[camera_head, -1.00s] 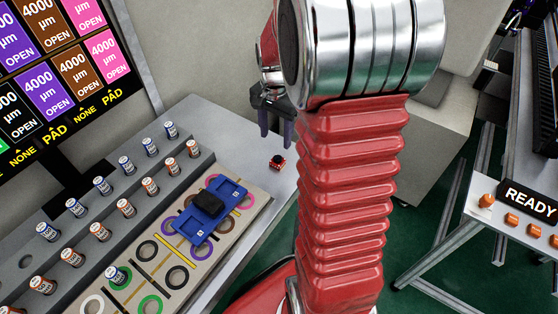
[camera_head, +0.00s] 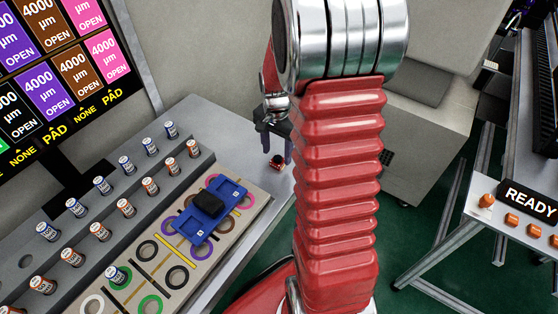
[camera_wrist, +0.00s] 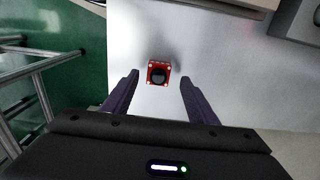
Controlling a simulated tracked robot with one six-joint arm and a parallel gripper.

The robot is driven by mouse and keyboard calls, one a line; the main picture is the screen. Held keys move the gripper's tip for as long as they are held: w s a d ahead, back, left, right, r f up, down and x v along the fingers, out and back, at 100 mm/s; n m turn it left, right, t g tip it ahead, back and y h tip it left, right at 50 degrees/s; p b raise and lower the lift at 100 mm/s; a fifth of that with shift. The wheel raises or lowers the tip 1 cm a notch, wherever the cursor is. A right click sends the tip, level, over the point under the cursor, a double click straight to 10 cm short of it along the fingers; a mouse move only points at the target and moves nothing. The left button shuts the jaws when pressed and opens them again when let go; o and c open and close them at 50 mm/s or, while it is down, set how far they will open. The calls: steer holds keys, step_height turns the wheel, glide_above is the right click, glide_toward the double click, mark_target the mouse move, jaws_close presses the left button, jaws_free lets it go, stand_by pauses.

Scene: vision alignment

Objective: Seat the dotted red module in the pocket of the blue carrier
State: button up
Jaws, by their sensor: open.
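The red module (camera_head: 277,162) with a dark round top sits on the bare grey table, right of the carrier. In the wrist view the module (camera_wrist: 159,73) shows pale dots at its corners and lies between and just beyond the fingertips. My gripper (camera_head: 276,158) is open over the module, its two dark fingers pointing down; it also shows in the wrist view (camera_wrist: 159,76). I cannot tell its exact height above the table. The blue carrier (camera_head: 226,190) lies tilted on the beige board, with a black block (camera_head: 208,203) on its middle.
A grey stepped rack (camera_head: 90,215) with several blue and orange canisters stands left of the carrier. The beige board (camera_head: 254,196) bears coloured rings. A display panel (camera_head: 60,60) stands at the back left. The table around the module is clear.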

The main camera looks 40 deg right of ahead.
steer(key=shift+f, duration=1.4)
steer(key=shift+c, duration=0.4)
steer(key=c, duration=1.1)
